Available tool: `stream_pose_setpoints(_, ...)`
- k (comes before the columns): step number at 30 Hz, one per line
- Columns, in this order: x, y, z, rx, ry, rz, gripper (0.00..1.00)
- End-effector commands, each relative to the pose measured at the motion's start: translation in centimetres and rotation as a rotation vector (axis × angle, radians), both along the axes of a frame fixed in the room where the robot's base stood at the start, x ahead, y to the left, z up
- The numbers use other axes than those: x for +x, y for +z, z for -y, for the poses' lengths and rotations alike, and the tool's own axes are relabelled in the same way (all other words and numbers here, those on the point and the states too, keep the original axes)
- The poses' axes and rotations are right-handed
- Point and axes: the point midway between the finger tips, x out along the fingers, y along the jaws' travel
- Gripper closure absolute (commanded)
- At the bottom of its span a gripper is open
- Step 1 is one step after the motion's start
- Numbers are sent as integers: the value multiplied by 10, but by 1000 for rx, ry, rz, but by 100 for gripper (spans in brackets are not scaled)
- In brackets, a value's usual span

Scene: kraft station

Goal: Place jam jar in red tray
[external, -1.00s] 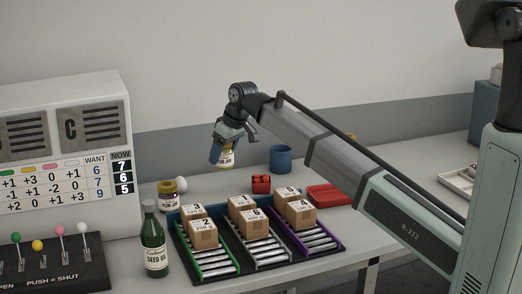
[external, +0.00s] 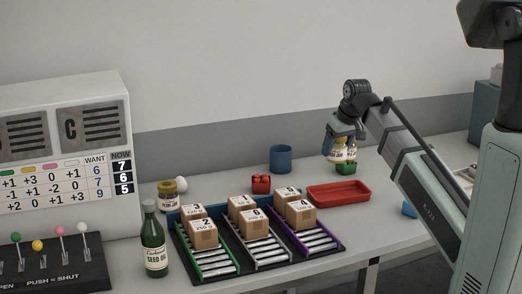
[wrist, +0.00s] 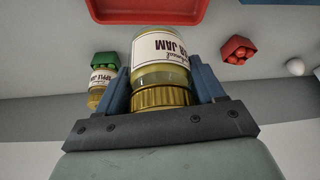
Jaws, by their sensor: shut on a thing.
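My gripper (external: 342,136) is shut on the jam jar (wrist: 165,60), gripping it near its gold lid, with its blue fingers on either side. The jar has yellowish contents and a white label reading JAM, upside down in the wrist view. In the external view the held jar (external: 335,153) hangs below my gripper, above the table behind the red tray (external: 338,191). The tray looks empty and also shows at the top of the wrist view (wrist: 150,19). The jar appears apart from the tray.
A second jar (wrist: 101,95) stands by a green container (wrist: 104,59), close to the held jar in the external view. A red box (external: 261,184), blue cup (external: 280,159) and conveyor rack with cartons (external: 203,234) stand left of the tray. A green bottle (external: 154,240) stands farther left.

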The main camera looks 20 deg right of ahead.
Motion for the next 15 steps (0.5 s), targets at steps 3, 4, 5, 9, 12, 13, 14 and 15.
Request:
stream_pose_setpoints(3, -21, -9, 3, 0, -51, 1, 77)
stream_pose_setpoints(4, -23, -10, 4, -1, -69, 1, 77)
stream_pose_setpoints(5, -23, -10, 4, -1, -86, 1, 77)
stream_pose_setpoints(9, -22, -11, 5, -1, -130, 0, 77)
stream_pose_setpoints(12, -22, -16, 5, -1, -141, -1, 77)
stream_pose_setpoints(13, -22, -19, 5, -1, -142, -1, 77)
stream_pose_setpoints(14, -22, -22, 5, -1, -142, -1, 77)
stream_pose_setpoints(15, -22, -27, 5, -1, -141, 0, 77)
